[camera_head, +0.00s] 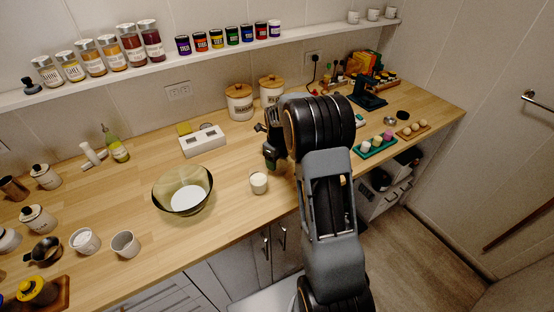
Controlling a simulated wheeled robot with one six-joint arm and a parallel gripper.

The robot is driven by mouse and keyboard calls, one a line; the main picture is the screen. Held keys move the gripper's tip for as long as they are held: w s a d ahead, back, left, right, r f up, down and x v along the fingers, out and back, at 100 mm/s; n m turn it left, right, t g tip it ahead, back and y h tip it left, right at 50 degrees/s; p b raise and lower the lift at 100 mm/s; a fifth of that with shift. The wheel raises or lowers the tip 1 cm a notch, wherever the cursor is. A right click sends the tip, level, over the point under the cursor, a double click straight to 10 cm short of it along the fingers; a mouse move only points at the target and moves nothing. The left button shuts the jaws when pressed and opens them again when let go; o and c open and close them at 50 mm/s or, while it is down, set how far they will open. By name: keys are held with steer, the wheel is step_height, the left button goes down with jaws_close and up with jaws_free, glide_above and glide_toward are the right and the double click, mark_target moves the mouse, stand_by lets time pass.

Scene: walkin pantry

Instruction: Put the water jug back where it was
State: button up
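I cannot pick out a water jug with certainty; it may be hidden behind my arm. My gripper (270,152) is over the counter at the middle, mostly covered by my own arm. Its fingers are too small and too hidden to tell whether they are open or hold something. A small cup with pale contents (259,183) stands on the wooden counter (225,228) just below my gripper in the picture. A glass bowl with white contents (183,190) stands to the left of it.
A white scale-like box (202,140) and lidded canisters (240,102) stand behind. An oil bottle (117,150) is at the left. Cups (125,244) and jars crowd the left end. A green tray (375,145) lies right of my arm. Bare counter shows between bowl and front edge.

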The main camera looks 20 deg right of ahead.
steer(key=o, duration=0.4)
steer(key=shift+o, duration=0.2)
steer(key=shift+r, duration=0.1)
steer(key=s+a+r+n, duration=0.1)
steer(key=s+r+n, duration=0.15)
steer(key=r, duration=0.55)
steer(key=s+a+r+n, duration=0.2)
steer(key=r+n, duration=0.1)
steer(key=r, duration=0.4)
steer(key=s+a+n+t, duration=0.2)
steer(key=s+a+n, duration=0.1)
steer(key=s+n, duration=0.6)
steer(key=s+a+n+t, duration=0.2)
steer(key=s+a+n, duration=0.2)
steer(key=s+n, duration=0.5)
steer(key=shift+s+a+f+n+b, duration=0.15)
steer(key=shift+f+n+b, duration=0.15)
steer(key=shift+n, duration=3.05)
